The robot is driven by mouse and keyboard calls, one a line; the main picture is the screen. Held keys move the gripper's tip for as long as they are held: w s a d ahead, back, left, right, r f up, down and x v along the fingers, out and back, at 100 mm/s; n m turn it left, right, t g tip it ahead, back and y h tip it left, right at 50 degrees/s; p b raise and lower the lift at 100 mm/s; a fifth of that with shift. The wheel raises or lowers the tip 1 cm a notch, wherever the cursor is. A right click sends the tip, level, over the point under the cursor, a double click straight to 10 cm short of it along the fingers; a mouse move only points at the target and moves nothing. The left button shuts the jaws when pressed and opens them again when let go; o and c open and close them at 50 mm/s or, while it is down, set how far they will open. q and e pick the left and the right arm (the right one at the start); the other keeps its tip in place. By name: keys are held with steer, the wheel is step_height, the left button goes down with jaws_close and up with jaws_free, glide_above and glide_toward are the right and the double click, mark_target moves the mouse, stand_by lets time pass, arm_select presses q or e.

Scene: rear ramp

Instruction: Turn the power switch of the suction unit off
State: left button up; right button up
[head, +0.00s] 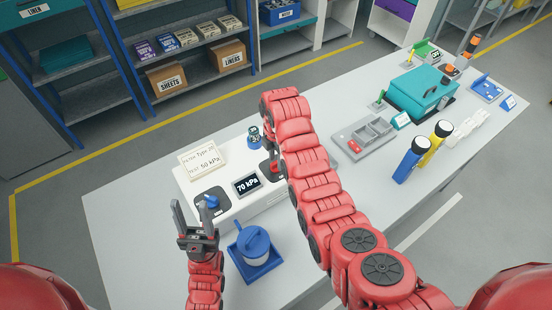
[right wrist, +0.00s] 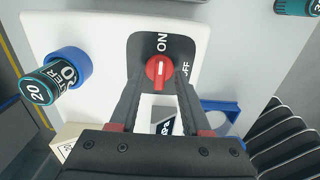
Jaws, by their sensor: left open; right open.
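The suction unit (head: 255,206) is a white box on the table, with a display (head: 247,185) reading 70 kPa and a blue knob (head: 211,201). Its power switch (right wrist: 160,71) is a red rotary knob on a dark plate, its white line towards ON; OFF is marked to the right. My right gripper (right wrist: 158,84) is open, its fingertips close to either side of the red knob; contact cannot be told. In the head view the right arm partly hides the switch. My left gripper (head: 191,204) is open and empty, fingers up, near the blue knob.
A card (head: 203,159) reads Type 20, 50 kPa. A filter canister in a blue ring (right wrist: 78,62) is beside the switch. A blue-lidded jar (head: 254,246) stands in a blue tray (head: 235,261). Flashlights (head: 411,159), a grey tray (head: 345,148) and a teal case (head: 420,90) are to the right.

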steer(key=shift+f, duration=0.25)
jaws_close()
stand_by(0.3)
